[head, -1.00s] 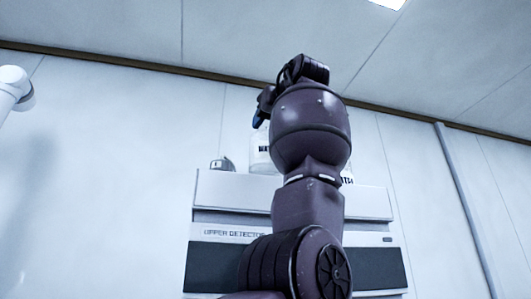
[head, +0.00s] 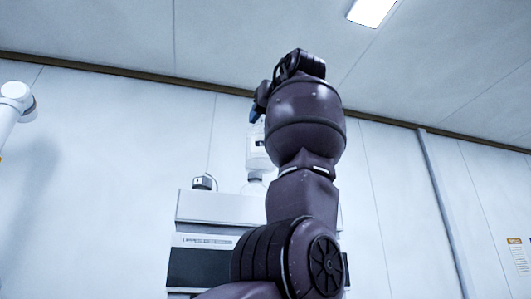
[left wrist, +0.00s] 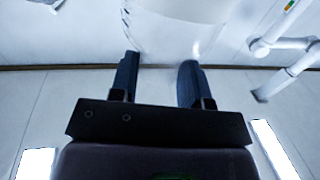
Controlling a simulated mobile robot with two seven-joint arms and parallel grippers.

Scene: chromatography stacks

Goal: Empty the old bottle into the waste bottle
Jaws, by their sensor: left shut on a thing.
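My left gripper (head: 254,113) is high in the head view, partly behind its own wrist, with a blue fingertip showing. A whitish translucent bottle (head: 257,151) with a dark-marked label hangs just below it. In the left wrist view, the two fingers of my left gripper (left wrist: 158,82) are shut on this bottle (left wrist: 185,38). Directly below it in the head view is a clear, rounded, bottle-like shape (head: 254,187) at the top of the detector. I cannot tell whether the two touch, or which is old or waste. My right gripper is not in view.
The white and dark upper detector (head: 205,208) stands behind my arm, with a small grey device (head: 204,182) on its top. A white arm-like object (head: 15,105) is at the far left. Plain wall lies between them. My arm hides the detector's right part.

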